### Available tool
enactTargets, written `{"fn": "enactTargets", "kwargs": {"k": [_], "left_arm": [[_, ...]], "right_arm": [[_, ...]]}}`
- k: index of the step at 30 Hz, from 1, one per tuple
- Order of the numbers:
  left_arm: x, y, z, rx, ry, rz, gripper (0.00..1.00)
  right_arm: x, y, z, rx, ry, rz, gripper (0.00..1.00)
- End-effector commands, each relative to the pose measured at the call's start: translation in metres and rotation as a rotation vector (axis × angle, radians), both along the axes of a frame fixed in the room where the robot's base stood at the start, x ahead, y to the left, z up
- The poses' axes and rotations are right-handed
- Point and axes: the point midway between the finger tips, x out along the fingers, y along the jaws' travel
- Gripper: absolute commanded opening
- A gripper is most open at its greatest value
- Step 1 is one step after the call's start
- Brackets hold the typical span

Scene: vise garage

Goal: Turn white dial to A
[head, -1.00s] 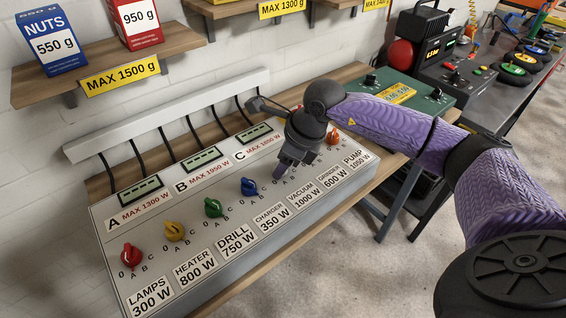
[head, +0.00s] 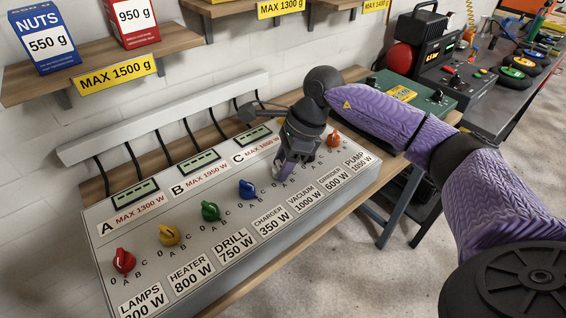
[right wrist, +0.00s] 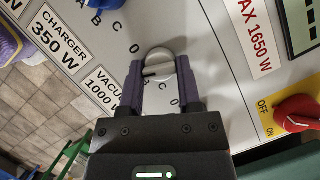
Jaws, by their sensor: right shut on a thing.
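The white dial (right wrist: 160,62) is on the grey sloped panel, between my fingers in the right wrist view. A dark mark on it points to the left side of that view. Some letters around it show, others are hidden by my fingers, so I cannot tell its setting. My right gripper (head: 281,172) is down at the panel between the blue dial and the orange-red dial, shut on the white dial; its two fingers flank it in the right wrist view (right wrist: 159,76). In the head view the gripper mostly hides the dial. My left gripper is not in view.
The blue dial (head: 247,189) is left of my gripper, then green (head: 210,211), yellow (head: 169,235) and red (head: 123,261) dials. The orange-red dial (head: 333,138) is to the right. Meter displays (head: 252,134) line the panel's back. A shelf (head: 120,68) with boxes hangs above.

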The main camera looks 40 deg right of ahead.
Motion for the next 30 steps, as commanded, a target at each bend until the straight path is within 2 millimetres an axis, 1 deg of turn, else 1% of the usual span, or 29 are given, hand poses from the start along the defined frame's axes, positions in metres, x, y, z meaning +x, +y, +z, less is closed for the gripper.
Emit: {"fn": "enactTargets", "kwargs": {"k": [10, 11, 12, 15, 22, 24, 26, 30], "left_arm": [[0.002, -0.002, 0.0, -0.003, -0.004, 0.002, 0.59], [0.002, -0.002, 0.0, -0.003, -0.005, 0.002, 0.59], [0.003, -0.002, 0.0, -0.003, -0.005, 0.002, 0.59], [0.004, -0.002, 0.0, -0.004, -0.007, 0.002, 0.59], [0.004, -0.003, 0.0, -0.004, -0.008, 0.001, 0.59], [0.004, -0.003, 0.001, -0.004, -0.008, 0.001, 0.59], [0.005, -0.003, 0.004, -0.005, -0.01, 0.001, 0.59], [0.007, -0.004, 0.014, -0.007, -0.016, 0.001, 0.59]], "right_arm": [[0.0, 0.0, 0.001, 0.0, -0.002, 0.0, 0.0], [0.0, 0.0, 0.001, 0.0, -0.002, 0.0, 0.49], [0.0, 0.0, 0.001, 0.0, -0.002, 0.0, 0.58], [0.0, 0.0, 0.001, -0.001, -0.001, 0.001, 0.77], [0.0, 0.0, 0.0, 0.0, 0.0, 0.001, 0.77], [0.0, -0.002, 0.005, -0.001, -0.001, 0.001, 0.77], [-0.001, -0.005, 0.014, -0.002, -0.003, -0.002, 0.77], [-0.007, -0.018, 0.05, -0.001, -0.006, -0.001, 0.77]]}}
